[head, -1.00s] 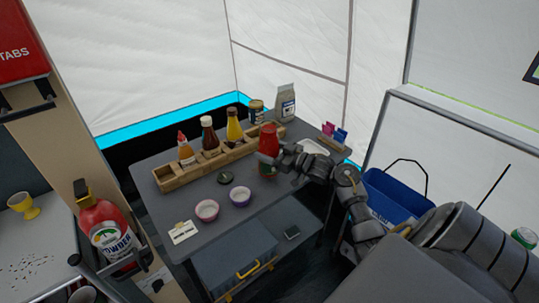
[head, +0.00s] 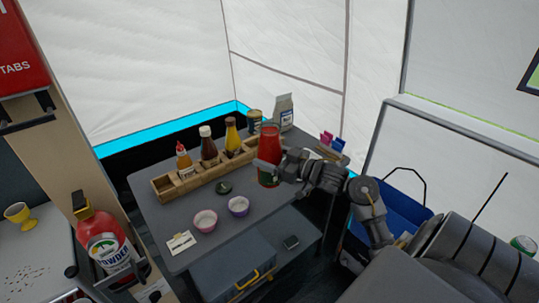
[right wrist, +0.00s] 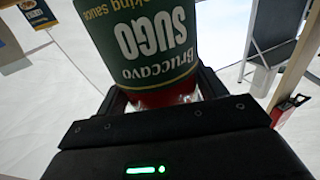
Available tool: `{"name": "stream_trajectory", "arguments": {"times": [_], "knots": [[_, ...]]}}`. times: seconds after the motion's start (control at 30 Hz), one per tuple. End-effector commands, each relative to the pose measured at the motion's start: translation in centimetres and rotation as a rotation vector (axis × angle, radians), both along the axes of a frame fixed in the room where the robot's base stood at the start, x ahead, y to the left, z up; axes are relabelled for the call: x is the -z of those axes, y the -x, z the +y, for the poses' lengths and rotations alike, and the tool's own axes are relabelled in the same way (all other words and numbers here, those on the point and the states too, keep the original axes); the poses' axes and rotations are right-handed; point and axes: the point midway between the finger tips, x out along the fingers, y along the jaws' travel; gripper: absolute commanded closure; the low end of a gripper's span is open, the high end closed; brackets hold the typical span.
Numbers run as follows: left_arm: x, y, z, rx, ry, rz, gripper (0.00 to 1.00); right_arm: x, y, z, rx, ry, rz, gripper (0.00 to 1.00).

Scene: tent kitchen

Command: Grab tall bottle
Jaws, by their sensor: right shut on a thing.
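The tall bottle (head: 269,145) is a red sauce bottle with a dark green label. It stands upright over the right part of the grey table. My right gripper (head: 271,172) has come in from the right and is shut on its lower part. In the right wrist view the bottle (right wrist: 150,45) fills the space between the fingers, its label reading "Bruccavo SUGO" upside down. The bottle's base seems slightly above the table top, but the gap is hard to judge. My left gripper is not in view.
A wooden rack (head: 205,176) with several sauce bottles stands behind and left of the bottle. Two small bowls (head: 205,220) (head: 238,206) and a dark lid (head: 224,188) lie in front. A paper bag (head: 284,112) stands behind; a blue bin (head: 398,205) is right of the table.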

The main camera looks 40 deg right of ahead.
Motion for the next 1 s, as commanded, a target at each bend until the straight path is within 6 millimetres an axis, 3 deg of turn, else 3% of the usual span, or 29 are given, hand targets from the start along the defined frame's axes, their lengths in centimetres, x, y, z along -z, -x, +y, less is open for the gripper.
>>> {"name": "stream_trajectory", "arguments": {"times": [0.5, 1.0], "knots": [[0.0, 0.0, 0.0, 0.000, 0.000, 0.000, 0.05, -2.1, 3.4, 2.2, 0.001, 0.002, -0.008, 0.91], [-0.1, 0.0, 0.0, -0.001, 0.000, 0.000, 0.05, -2.9, 4.8, 3.2, 0.001, 0.000, -0.007, 0.91]]}}
